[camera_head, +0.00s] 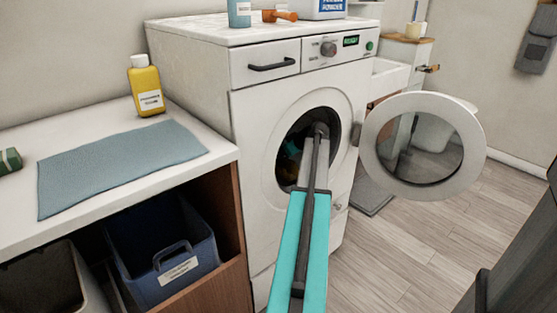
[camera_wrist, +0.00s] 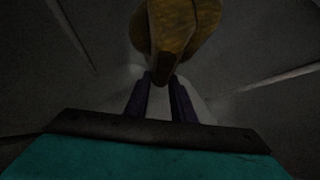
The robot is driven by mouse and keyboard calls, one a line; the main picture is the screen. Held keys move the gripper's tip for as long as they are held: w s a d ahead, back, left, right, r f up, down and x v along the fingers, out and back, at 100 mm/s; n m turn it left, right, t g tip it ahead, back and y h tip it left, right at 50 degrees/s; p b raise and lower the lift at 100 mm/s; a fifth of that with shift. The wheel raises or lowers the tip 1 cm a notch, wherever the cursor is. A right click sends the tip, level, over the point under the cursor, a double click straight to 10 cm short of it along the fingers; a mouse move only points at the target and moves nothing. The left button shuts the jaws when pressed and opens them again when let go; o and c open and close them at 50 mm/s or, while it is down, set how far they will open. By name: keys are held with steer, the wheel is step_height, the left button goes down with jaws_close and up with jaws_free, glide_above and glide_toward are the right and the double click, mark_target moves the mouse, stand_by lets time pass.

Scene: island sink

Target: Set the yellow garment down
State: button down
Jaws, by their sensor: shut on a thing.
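The yellow garment (camera_wrist: 178,28) shows in the wrist view as a bunched, dark yellow cloth at the tips of my gripper (camera_wrist: 162,80). My gripper is shut on it. The surroundings there are dark grey drum walls. In the head view my arm reaches through the round opening of the white washing machine (camera_head: 262,120), and my gripper is hidden inside. A bit of teal and dark cloth (camera_head: 290,150) shows at the left of the opening; its shape is unclear. Whether the yellow garment touches the drum cannot be told.
The washer's round door (camera_head: 467,145) stands open to the right of the opening. A counter at left holds a blue-grey mat (camera_head: 120,160) and a yellow bottle (camera_head: 146,88). A blue bin (camera_head: 190,268) sits on the shelf below.

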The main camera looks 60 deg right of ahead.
steer(key=shift+s+f+b, duration=0.1)
steer(key=shift+f+b, duration=0.2)
steer(key=shift+f, duration=0.7)
steer(key=shift+d, duration=0.1)
steer(key=c, duration=1.5)
jaws_free()
steer(key=shift+f, duration=0.1)
steer(key=p+v, duration=0.2)
steer(key=v, duration=1)
steer(key=shift+s, duration=0.1)
